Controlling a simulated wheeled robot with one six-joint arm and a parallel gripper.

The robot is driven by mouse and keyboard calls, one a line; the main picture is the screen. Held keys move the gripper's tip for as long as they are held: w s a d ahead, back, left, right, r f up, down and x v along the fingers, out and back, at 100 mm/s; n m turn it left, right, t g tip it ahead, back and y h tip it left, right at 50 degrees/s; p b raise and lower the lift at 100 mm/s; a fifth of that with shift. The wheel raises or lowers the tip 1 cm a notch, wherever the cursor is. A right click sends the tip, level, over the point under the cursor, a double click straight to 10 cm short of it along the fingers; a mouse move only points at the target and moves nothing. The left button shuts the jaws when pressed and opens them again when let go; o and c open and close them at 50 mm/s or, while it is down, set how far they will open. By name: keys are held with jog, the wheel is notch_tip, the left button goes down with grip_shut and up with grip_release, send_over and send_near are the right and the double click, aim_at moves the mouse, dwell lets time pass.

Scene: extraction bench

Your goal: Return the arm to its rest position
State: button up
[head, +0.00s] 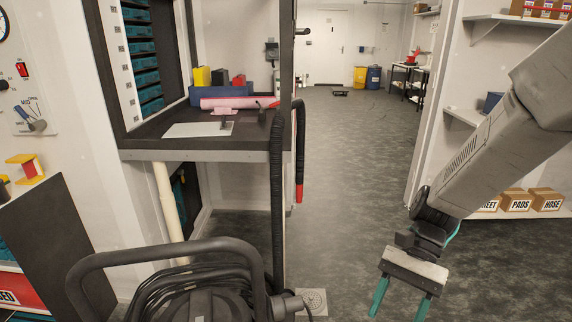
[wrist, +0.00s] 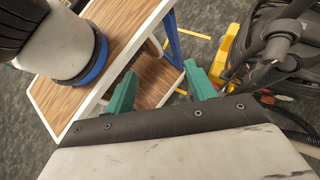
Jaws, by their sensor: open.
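My gripper (head: 398,298) hangs at the lower right of the head view, below my grey arm. Its two green fingers point down and stand apart, with nothing seen between them. In the wrist view my gripper (wrist: 160,90) shows its green fingers spread, over a wood-topped cart or shelf (wrist: 105,42) with white edges. No object is held. The fingers look apart from the wood surface, but the exact gap is hard to tell.
A black machine with a hose and handle (head: 165,255) stands at the lower left. A bench (head: 200,153) is behind it. Boxes (head: 515,200) sit on a low shelf at right. The grey floor (head: 350,150) in the middle is open.

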jog(key=s+d+r+n+t+h, duration=0.3)
jog(key=s+r+n+t, duration=0.1)
jog(key=r, duration=0.3)
jog(key=s+d+r+n+t+h, duration=0.3)
jog(key=s+d+r+n+t, duration=0.1)
jog(key=r, duration=0.3)
jog(key=shift+s+r+n+t, duration=0.25)
jog(key=shift+r+n+t, duration=0.15)
jog(key=shift+t, duration=0.2)
dwell(0.8)
